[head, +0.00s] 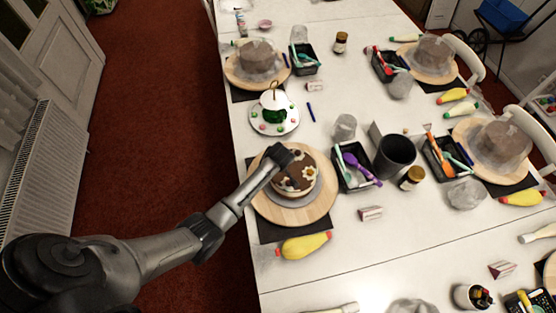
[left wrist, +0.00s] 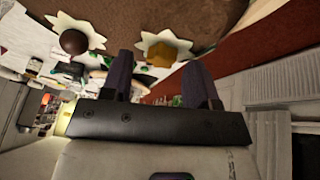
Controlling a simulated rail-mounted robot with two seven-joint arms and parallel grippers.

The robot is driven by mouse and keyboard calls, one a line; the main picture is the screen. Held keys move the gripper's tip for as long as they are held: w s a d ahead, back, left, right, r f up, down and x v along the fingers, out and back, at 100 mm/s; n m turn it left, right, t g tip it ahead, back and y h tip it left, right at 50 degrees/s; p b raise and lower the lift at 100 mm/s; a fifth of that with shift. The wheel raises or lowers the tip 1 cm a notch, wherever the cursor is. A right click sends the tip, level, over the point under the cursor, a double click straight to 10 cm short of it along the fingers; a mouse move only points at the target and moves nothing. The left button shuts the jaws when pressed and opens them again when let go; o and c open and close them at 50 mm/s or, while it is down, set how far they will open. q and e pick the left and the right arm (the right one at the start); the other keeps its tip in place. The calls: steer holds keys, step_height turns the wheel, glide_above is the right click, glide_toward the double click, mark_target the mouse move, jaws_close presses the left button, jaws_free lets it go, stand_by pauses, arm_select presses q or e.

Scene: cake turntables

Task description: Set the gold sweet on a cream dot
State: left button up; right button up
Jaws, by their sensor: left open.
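The chocolate-brown cake (head: 296,184) sits on a round wooden turntable (head: 265,205). A cream dot with a golden centre (head: 309,173) shows on its top. In the left wrist view the gold sweet (left wrist: 161,54) rests against a white cream dot (left wrist: 183,46) on the cake (left wrist: 130,12). My left gripper (head: 285,157) is over the far left part of the cake top. In the left wrist view its dark fingers (left wrist: 160,75) are open, with the gold sweet in the gap between their tips, apart from both. Another cream dot (left wrist: 62,24) there bears a dark brown ball. My right gripper is not in view.
A white sweet plate (head: 258,125) stands behind the cake. A black tool tray (head: 342,184), dark cup (head: 395,156) and brown jar (head: 412,178) stand to the right. A yellow piping bag (head: 302,245) lies in front.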

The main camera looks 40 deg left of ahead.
arm_select(q)
steer(key=shift+p+v, duration=0.5)
steer(key=shift+v, duration=5.3)
steer(key=s+d+m+h, duration=0.1)
steer(key=s+m, duration=0.4)
steer(key=s, duration=0.5)
steer(key=s+d+r+m+h, duration=0.1)
steer(key=s+d+m, duration=0.3)
steer(key=s, duration=0.5)
steer(key=s+d+r+m+h, duration=0.1)
steer(key=s+d+m, duration=0.2)
steer(key=s, duration=0.7)
steer(key=m, duration=0.2)
steer(key=shift+s+d+m+h, duration=0.25)
steer(key=shift+s+m+h, duration=0.05)
steer(key=shift+s+m, duration=0.1)
step_height(320, 180, up, 11)
steer(key=p, duration=1.1)
steer(key=shift+w, duration=0.1)
